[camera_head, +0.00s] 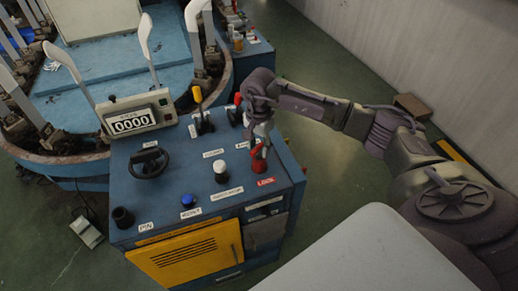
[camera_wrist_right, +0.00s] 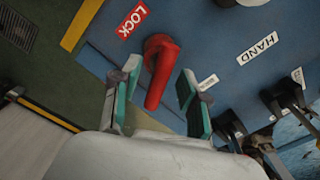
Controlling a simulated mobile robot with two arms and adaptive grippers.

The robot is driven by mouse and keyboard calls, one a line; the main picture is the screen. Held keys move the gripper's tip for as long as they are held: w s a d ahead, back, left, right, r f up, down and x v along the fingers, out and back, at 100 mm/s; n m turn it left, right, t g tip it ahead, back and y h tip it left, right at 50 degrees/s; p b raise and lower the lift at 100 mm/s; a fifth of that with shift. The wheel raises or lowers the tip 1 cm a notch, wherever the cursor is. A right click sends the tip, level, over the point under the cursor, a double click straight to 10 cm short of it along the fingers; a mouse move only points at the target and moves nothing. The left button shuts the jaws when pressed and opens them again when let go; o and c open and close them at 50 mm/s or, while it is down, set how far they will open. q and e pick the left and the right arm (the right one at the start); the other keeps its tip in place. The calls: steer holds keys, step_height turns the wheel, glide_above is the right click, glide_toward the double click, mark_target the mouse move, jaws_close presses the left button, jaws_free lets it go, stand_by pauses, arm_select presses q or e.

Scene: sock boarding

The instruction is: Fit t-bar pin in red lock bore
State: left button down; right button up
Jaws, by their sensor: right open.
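The red lock (camera_head: 258,163) stands on the blue console top beside a red LOCK label, and a red bar sticks up from it. In the right wrist view the red lock (camera_wrist_right: 160,48) shows a round base with the red bar pointing toward the camera. My right gripper (camera_wrist_right: 157,85) is open, its fingers on either side of the bar with gaps showing. In the head view the right gripper (camera_head: 262,130) is just above the lock. A black cylinder (camera_head: 122,217) stands by the PIN label; I cannot make out a separate t-bar pin. My left gripper is not in view.
The console (camera_head: 170,190) carries a black handwheel (camera_head: 150,163), a white knob (camera_head: 221,172), a blue button (camera_head: 187,200), levers (camera_head: 198,105) and a counter display (camera_head: 130,122). A round blue machine is behind.

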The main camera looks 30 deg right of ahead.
step_height(320, 180, up, 10)
steer(key=shift+r, duration=0.15)
stand_by(0.6)
